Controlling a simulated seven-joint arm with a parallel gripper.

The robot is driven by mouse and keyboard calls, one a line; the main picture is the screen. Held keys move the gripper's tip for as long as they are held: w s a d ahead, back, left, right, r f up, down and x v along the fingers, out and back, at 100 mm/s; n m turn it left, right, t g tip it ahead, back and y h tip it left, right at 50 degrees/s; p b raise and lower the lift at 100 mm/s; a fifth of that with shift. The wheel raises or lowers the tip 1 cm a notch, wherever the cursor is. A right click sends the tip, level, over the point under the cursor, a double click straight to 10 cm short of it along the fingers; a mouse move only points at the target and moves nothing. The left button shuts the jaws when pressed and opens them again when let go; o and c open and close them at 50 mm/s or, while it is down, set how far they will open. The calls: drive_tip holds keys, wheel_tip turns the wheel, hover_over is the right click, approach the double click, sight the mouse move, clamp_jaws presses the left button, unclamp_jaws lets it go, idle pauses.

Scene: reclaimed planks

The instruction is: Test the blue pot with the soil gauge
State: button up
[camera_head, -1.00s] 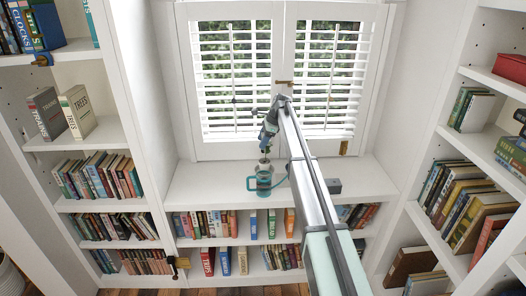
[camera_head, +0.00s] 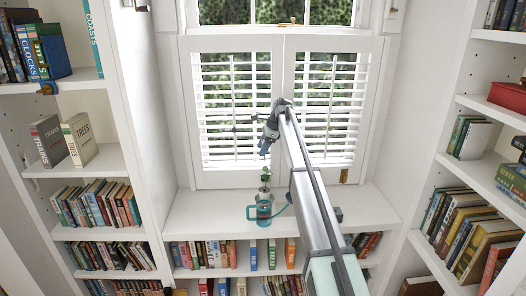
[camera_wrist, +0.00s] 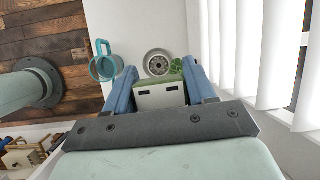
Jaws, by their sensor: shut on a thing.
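My gripper (camera_head: 265,152) is above the window seat and points down. In the wrist view its two blue fingers (camera_wrist: 160,80) are shut on a white box-like body with a green edge and dark slots, apparently the soil gauge (camera_wrist: 160,98). Any probe on it is hidden. Just beyond the gauge is a round pale grey pot-like rim (camera_wrist: 157,63) with a dark middle. Green leaves (camera_wrist: 176,66) show beside the right finger. The head view shows a small plant (camera_head: 265,177) below the gripper, behind a teal mug. I cannot make out a clearly blue pot.
The teal handled mug (camera_head: 264,211) stands in front of the plant; in the wrist view (camera_wrist: 104,68) it is left of the rim. The white window seat (camera_head: 205,215) has free room on the left. Shutters (camera_head: 235,110) rise behind; bookcases flank both sides.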

drive_tip(key=shift+r, duration=2.05)
drive_tip(key=shift+d, duration=0.4)
drive_tip(key=w+d+f+m, duration=0.1)
drive_tip(key=d+f+m, duration=0.3)
drive_tip(key=d+f, duration=1)
drive_tip(key=shift+w+d, duration=0.3)
drive_tip(key=shift+d, duration=0.2)
drive_tip(key=shift+f, duration=1.8)
